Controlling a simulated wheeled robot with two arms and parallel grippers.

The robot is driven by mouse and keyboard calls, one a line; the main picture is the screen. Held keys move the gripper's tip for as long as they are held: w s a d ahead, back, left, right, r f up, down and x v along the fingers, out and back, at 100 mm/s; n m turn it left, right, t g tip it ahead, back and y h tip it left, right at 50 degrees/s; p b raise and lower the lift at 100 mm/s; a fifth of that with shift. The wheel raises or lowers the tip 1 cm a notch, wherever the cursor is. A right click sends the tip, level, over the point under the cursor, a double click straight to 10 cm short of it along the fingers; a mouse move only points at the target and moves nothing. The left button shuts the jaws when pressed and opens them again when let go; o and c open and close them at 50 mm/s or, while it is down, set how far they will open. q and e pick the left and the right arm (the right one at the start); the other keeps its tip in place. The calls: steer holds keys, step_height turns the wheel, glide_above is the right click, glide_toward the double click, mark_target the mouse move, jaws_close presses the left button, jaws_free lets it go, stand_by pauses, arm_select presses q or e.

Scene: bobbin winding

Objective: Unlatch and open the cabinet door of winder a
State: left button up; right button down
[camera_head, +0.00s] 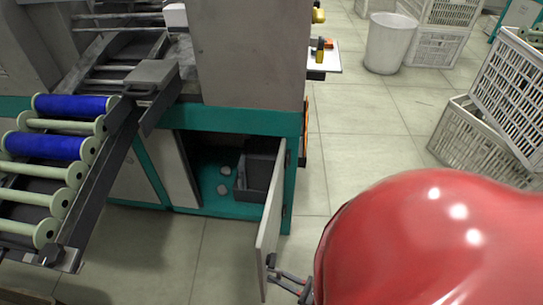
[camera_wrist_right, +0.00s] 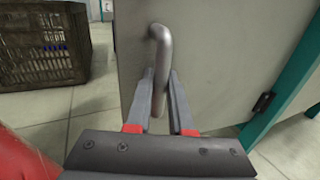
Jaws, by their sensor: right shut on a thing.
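The cabinet door (camera_head: 270,216) of the winder stands swung out from the teal cabinet frame (camera_head: 240,119), so the cabinet's inside shows. My right gripper (camera_head: 290,281) is at the door's free edge, partly hidden by my red arm. In the right wrist view the door (camera_wrist_right: 215,60) fills the middle, and its curved metal handle (camera_wrist_right: 160,55) runs down between the two fingers of my right gripper (camera_wrist_right: 158,92). The gripper is shut on the handle. A dark hinge (camera_wrist_right: 263,103) shows at the teal frame on the right. My left gripper is not in view.
Inside the cabinet are a dark bin (camera_head: 259,165) and small round pieces (camera_head: 223,190). A rack with blue and pale bobbins (camera_head: 70,147) stands at left. White crates (camera_head: 470,135) and a white bucket (camera_head: 390,42) stand at right. Tiled floor (camera_head: 345,130) lies open beside the winder.

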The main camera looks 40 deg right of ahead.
steer(key=shift+s+d, duration=0.45)
steer(key=c, duration=1.1)
jaws_free()
steer(key=p+v, duration=0.1)
steer(key=v, duration=1.6)
steer(key=shift+s, duration=0.25)
steer(key=shift+f, duration=0.1)
